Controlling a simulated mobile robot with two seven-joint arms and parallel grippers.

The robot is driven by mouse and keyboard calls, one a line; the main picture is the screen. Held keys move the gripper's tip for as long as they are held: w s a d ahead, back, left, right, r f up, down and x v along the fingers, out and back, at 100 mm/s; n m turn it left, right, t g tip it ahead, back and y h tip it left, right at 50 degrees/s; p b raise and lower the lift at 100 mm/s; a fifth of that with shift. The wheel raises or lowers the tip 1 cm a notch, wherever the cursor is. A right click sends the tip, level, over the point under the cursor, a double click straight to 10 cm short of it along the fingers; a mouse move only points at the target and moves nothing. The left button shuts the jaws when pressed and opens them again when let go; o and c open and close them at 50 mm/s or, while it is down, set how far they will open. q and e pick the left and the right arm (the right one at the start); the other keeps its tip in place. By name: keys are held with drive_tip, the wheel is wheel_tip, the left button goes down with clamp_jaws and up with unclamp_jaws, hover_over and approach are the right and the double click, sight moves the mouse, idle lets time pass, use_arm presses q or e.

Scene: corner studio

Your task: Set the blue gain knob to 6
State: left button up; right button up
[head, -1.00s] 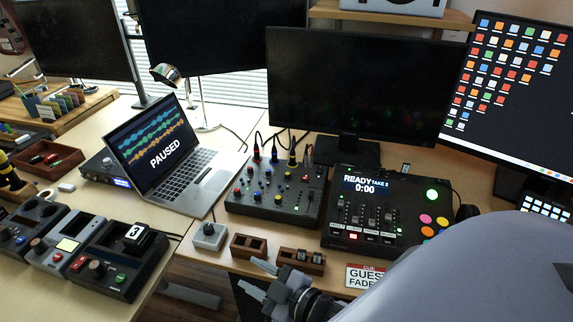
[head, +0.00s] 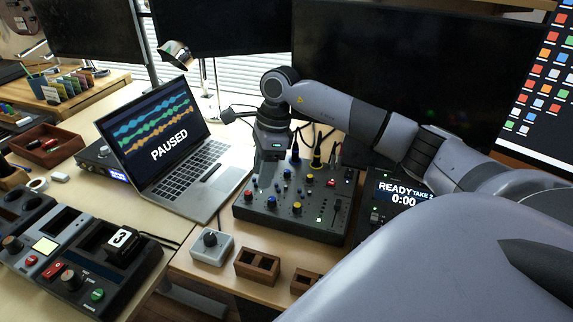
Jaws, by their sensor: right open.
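The mixer (head: 292,216) is a dark box with coloured knobs, on the desk right of the laptop. Its front row has a red, a blue and a yellow knob. The blue knob (head: 271,201) sits between the red knob (head: 247,196) and the yellow knob (head: 297,208). Its pointer and scale are too small to read. My right gripper (head: 266,180) reaches in from the right and points down over the mixer's left back part, behind the blue knob in the picture. It is open and holds nothing visible. Its fingertips are hard to make out. My left gripper is not in view.
An open laptop (head: 187,165) showing PAUSED stands close to the left. A grey box with one knob (head: 212,246) and a wooden holder (head: 257,265) stand in front. The READY console (head: 402,195) is partly hidden by my right arm. A monitor (head: 420,75) stands behind.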

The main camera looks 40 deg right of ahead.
sight(287, 171)
drive_tip(key=d+r+h, duration=0.1)
drive_tip(key=d, duration=0.1)
drive_tip(key=d+h, duration=0.1)
drive_tip(key=d, duration=0.2)
drive_tip(key=d+r, duration=0.1)
drive_tip(key=d, duration=0.1)
drive_tip(key=shift+w+d+r+h, duration=0.25)
drive_tip(key=shift+d+r+h, duration=0.1)
drive_tip(key=shift+h, duration=0.05)
drive_tip(key=shift+d+f, duration=0.2)
drive_tip(key=shift+f, duration=0.05)
drive_tip(key=shift+w+f+b, duration=0.15)
drive_tip(key=shift+f+b, duration=0.15)
drive_tip(key=shift+f, duration=2.85)
clamp_jaws()
